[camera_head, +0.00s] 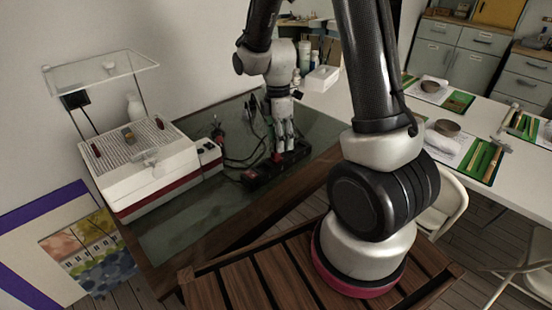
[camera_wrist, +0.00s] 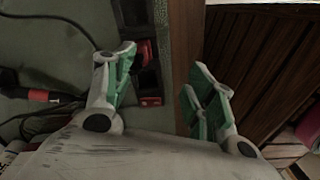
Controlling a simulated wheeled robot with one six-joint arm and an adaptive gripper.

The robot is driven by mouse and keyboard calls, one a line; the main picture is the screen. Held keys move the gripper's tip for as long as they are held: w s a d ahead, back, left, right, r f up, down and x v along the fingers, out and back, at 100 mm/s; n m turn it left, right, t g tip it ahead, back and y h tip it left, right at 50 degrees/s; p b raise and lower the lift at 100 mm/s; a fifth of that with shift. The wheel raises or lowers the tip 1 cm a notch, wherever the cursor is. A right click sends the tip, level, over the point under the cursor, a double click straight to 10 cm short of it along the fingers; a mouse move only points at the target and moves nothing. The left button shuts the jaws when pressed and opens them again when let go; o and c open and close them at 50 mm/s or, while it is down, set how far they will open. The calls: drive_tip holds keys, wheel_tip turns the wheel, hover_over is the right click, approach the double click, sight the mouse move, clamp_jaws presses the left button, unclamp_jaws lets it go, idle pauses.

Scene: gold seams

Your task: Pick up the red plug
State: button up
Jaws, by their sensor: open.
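A black power strip (camera_head: 262,174) lies on the green mat near the table's front edge. A small red piece (camera_head: 277,158), which looks like the red plug, sits on the strip just below my gripper (camera_head: 285,144). In the wrist view, red shows beside the left finger (camera_wrist: 146,50), partly hidden by it, and a second red patch (camera_wrist: 150,101) shows on the strip lower down; I cannot tell for sure which is the plug. My gripper (camera_wrist: 163,95) is open, its green-padded fingers apart, with nothing held between them.
Black cables (camera_head: 238,160) run left of the strip. A white machine (camera_head: 150,165) stands on the mat further left. A red-and-black handle (camera_wrist: 42,95) lies among cables at the left. The wooden table edge (camera_wrist: 186,50) lies close to the strip.

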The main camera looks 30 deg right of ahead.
sight(276, 157)
drive_tip(key=shift+w+r+n+t, duration=0.15)
drive_tip(key=shift+w+n+t, duration=0.25)
drive_tip(key=shift+w+n, duration=0.45)
drive_tip(key=n, duration=0.2)
drive_tip(key=shift+w+a+n, duration=0.1)
drive_tip(key=shift+w+n, duration=0.05)
drive_tip(key=shift+n, duration=0.2)
drive_tip(key=shift+f, duration=0.35)
wheel_tip(276, 157, down, 7)
drive_tip(key=shift+w+f, duration=0.1)
drive_tip(key=shift+w, duration=0.05)
drive_tip(key=c, duration=1.1)
